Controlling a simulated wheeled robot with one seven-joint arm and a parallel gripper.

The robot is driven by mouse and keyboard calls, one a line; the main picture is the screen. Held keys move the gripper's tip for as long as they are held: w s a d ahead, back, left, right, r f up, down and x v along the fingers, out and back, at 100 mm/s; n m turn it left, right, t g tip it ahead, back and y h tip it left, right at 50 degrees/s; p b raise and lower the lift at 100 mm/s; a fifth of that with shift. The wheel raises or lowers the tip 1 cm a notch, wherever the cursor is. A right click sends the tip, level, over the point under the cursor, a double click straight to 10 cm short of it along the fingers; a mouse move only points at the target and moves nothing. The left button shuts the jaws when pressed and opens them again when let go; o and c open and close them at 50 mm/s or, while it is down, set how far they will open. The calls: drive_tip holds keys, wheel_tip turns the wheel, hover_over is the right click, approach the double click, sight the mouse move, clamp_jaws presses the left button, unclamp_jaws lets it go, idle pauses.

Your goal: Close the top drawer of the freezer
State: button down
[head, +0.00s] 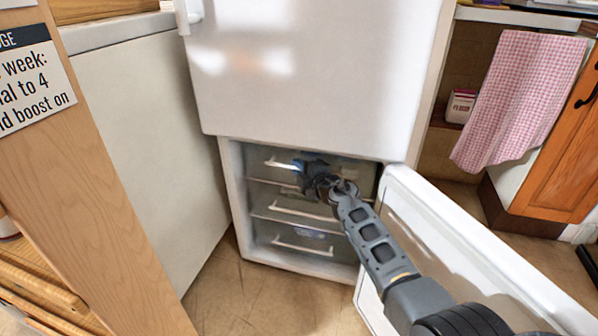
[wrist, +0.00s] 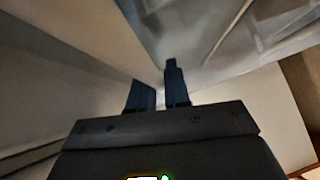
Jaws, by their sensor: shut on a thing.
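The freezer (head: 231,190) is the lower compartment of a white fridge-freezer, and its door (head: 440,240) stands open to the right. Its top drawer (head: 262,158) is a clear front with a pale handle, in the upper part of the opening. My gripper (head: 308,168) reaches into the opening and covers the right part of this drawer. In the wrist view its two dark fingers (wrist: 158,82) are close together against pale and clear drawer parts. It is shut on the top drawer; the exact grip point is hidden. How far the drawer sticks out is hard to tell.
The middle drawer (head: 305,212) and bottom drawer (head: 300,247) lie below. The closed fridge door (head: 310,75) is above. A white cabinet side (head: 150,150) and a wooden panel (head: 85,190) stand left. Tiled floor (head: 265,300) is clear in front.

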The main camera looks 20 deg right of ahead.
drive_tip(key=shift+d, duration=0.15)
drive_tip(key=c, duration=1.2)
unclamp_jaws()
drive_tip(key=shift+w, duration=0.1)
drive_tip(key=shift+r, duration=0.1)
drive_tip(key=shift+r, duration=0.15)
drive_tip(key=shift+s+d+r+p, duration=0.15)
drive_tip(key=shift+s+p, duration=0.1)
drive_tip(key=shift+p, duration=0.2)
drive_tip(key=p+v, duration=0.1)
drive_tip(key=v, duration=0.1)
drive_tip(key=p+v, duration=0.2)
drive_tip(key=v, duration=0.1)
drive_tip(key=f+p+v, duration=0.1)
drive_tip(key=p+v, duration=0.1)
drive_tip(key=shift+s, duration=0.25)
